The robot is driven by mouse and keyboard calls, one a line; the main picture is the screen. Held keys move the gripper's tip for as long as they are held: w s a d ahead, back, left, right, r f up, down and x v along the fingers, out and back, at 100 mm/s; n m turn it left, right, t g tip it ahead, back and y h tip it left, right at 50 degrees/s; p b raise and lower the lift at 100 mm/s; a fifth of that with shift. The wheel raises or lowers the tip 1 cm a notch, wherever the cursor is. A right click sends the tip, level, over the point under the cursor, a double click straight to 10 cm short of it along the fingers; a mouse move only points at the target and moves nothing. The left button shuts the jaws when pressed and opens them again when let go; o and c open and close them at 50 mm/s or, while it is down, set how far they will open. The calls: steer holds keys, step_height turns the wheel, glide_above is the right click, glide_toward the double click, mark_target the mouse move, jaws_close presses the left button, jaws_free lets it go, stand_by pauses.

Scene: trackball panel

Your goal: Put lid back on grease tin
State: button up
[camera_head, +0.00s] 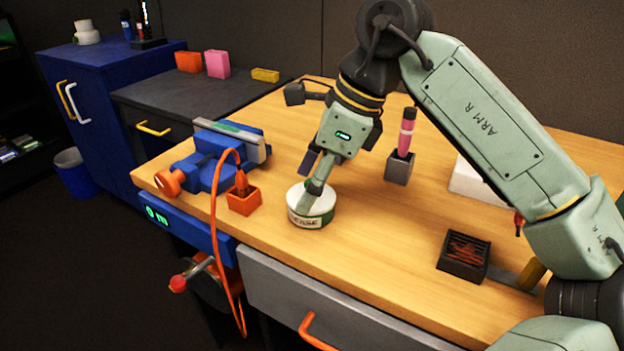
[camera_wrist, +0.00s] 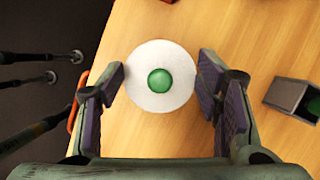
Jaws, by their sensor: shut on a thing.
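The grease tin (camera_head: 309,220), white and green with dark lettering, stands upright near the bench's front edge in the head view. A round white lid (camera_head: 325,198) shows at its top. In the wrist view the lid (camera_wrist: 140,65) is a white disc with a green knob (camera_wrist: 160,80) in its centre. My gripper (camera_head: 311,190) points down at the tin's top, its two pads at opposite sides of the lid. My gripper (camera_wrist: 160,84) is shut on the lid. The tin's body is hidden below the lid in the wrist view. I cannot tell whether the lid is fully seated.
A blue vise (camera_head: 210,160) and an orange cup (camera_head: 244,202) with an orange cable stand left of the tin. A grey holder (camera_head: 399,168) with a pink marker stands behind right. A black tray (camera_head: 464,258) lies at right. Bench between tin and tray is clear.

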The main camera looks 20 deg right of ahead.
steer(key=o, duration=0.9)
steer(key=shift+o, duration=0.4)
steer(key=o, duration=0.4)
steer(key=shift+c, duration=0.2)
steer(key=shift+r+p, duration=2.55)
steer(key=shift+r, duration=1)
